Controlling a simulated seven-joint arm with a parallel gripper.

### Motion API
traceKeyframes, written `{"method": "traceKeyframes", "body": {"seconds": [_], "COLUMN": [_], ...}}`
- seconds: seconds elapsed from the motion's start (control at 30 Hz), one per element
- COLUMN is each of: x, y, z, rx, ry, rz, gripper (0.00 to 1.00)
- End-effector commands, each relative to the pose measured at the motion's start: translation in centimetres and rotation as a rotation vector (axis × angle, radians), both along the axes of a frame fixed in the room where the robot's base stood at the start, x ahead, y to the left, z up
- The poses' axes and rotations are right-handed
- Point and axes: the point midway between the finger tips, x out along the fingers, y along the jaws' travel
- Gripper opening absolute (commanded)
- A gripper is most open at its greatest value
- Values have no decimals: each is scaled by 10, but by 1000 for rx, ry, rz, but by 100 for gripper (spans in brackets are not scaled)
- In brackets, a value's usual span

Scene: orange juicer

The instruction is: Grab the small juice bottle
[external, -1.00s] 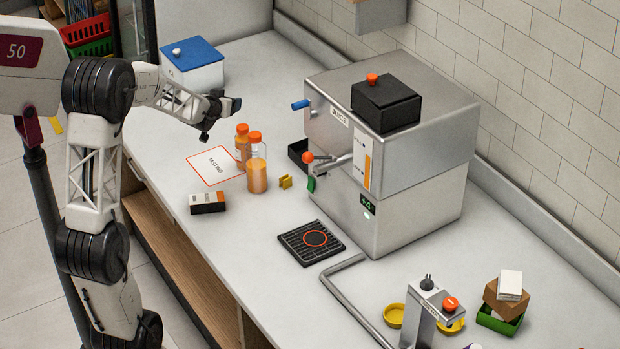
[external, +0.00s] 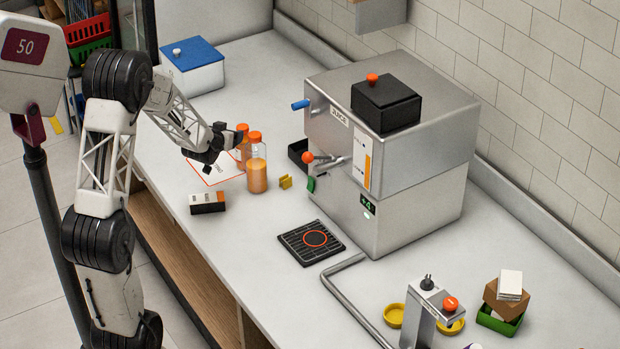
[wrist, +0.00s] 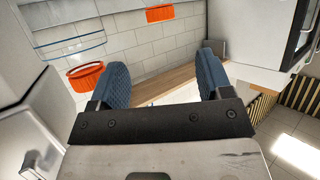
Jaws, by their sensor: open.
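Two juice bottles with orange caps stand close together on the counter. The smaller bottle (external: 244,153) is behind, partly hidden by my gripper and the larger bottle (external: 257,176), which is clear at the top with orange juice below. My gripper (external: 229,141) is open and empty, just left of the smaller bottle near its upper part; whether they touch cannot be told. In the wrist view, my open blue-padded fingers (wrist: 163,63) have nothing between them.
A steel juicer (external: 410,160) stands to the right, with a black drip grate (external: 290,243) in front. A blue-lidded white box (external: 195,70) stands behind.

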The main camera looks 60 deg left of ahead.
Motion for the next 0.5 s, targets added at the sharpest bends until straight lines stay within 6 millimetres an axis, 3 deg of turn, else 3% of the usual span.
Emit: {"method": "traceKeyframes", "body": {"seconds": [0.5], "x": [22], "y": [16], "z": [-11], "rx": [-1], "ry": [1], "rz": [0], "gripper": [72]}}
